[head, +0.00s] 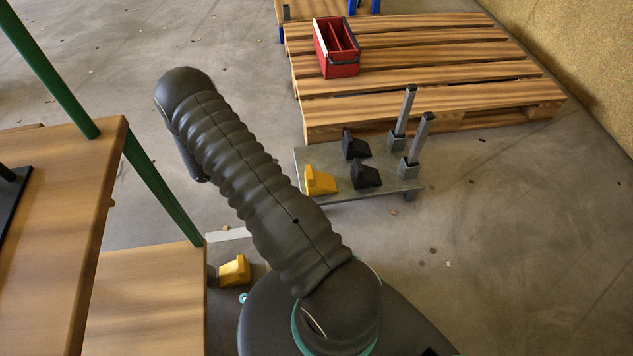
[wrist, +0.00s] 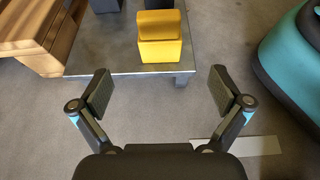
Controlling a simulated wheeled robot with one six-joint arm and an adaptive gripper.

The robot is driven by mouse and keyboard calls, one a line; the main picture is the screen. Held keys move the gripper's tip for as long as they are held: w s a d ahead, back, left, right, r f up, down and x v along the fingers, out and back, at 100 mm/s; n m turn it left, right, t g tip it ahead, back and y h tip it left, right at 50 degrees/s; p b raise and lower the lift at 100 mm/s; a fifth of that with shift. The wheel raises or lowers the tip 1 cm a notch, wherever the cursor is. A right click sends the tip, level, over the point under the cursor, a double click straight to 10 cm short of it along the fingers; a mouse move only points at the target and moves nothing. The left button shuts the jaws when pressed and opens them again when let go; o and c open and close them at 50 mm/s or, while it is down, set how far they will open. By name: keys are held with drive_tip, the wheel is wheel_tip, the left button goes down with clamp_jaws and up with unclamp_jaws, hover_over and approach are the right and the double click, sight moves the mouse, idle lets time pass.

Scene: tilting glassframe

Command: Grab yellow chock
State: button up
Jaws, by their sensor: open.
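A yellow chock (head: 320,181) sits on the front left corner of a low grey metal platform (head: 384,192). It also shows in the wrist view (wrist: 165,40), at the near edge of the platform, above and between my fingertips in the picture. A second yellow chock (head: 234,271) is on the floor beside the wooden table, left of my base. My gripper (wrist: 160,92) is open and empty, short of the platform's edge and apart from the chock. In the head view my own arm hides the gripper.
Two black chocks (head: 355,145) (head: 366,175) and two upright grey posts (head: 404,112) (head: 421,140) share the platform. A wooden pallet (head: 430,98) behind carries a red box (head: 337,50). A wooden table (head: 150,290) with green posts (head: 160,185) stands at left. Floor at right is clear.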

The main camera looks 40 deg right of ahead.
sight(326, 181)
drive_tip(key=x, duration=1.4)
drive_tip(key=shift+w+f+b, duration=0.1)
drive_tip(key=shift+b, duration=0.3)
drive_tip(key=shift+c, duration=0.3)
drive_tip(key=c, duration=1.5)
